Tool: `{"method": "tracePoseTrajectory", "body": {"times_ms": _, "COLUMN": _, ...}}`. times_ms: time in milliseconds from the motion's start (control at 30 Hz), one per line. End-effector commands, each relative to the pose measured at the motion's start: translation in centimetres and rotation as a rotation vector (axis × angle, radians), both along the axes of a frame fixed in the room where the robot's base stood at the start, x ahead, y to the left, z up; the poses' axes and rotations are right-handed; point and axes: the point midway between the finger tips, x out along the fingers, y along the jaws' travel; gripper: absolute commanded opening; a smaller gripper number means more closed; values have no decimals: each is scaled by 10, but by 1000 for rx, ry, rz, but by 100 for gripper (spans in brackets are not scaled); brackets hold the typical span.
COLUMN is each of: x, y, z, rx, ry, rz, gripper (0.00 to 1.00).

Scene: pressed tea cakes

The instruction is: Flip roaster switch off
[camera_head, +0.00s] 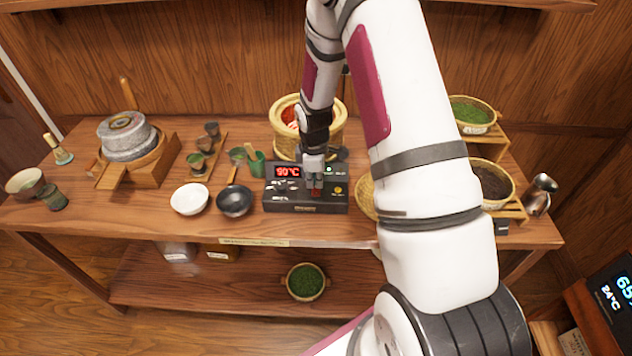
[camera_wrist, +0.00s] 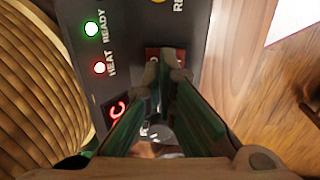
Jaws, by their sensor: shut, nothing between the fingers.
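The black roaster control box (camera_head: 278,199) stands at the table's front middle, with a red display (camera_head: 287,171) that reads 90°C. A red switch (camera_wrist: 152,54) is on its panel in the wrist view, partly hidden by my fingertips. My gripper (camera_head: 315,190) points down at the box's front right. In the wrist view my gripper (camera_wrist: 170,78) is shut and empty, with its tips at the switch. I cannot tell whether they touch it. A green READY light (camera_wrist: 91,29) and a red HEAT light (camera_wrist: 99,67) are lit. The switch position is not clear.
A tan roaster pot (camera_head: 284,140) with red inside stands behind the box. A white bowl (camera_head: 190,198) and a black pan (camera_head: 235,201) are to its left, green cups (camera_head: 256,165) close by.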

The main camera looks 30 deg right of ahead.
Motion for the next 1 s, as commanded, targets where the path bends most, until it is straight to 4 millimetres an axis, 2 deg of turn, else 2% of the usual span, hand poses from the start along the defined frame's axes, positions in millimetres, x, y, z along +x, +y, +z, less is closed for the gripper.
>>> {"method": "tracePoseTrajectory", "body": {"times_ms": 167, "x": 0, "y": -1, "z": -8, "rx": 0, "ry": 1, "rz": 0, "gripper": 0}}
{"method": "tracePoseTrajectory", "body": {"times_ms": 533, "x": 1, "y": -1, "z": -9, "rx": 2, "ry": 3, "rz": -2, "gripper": 0}}
{"method": "tracePoseTrajectory", "body": {"times_ms": 1000, "x": 9, "y": -6, "z": -21, "rx": 55, "ry": 81, "rz": -1, "gripper": 0}}
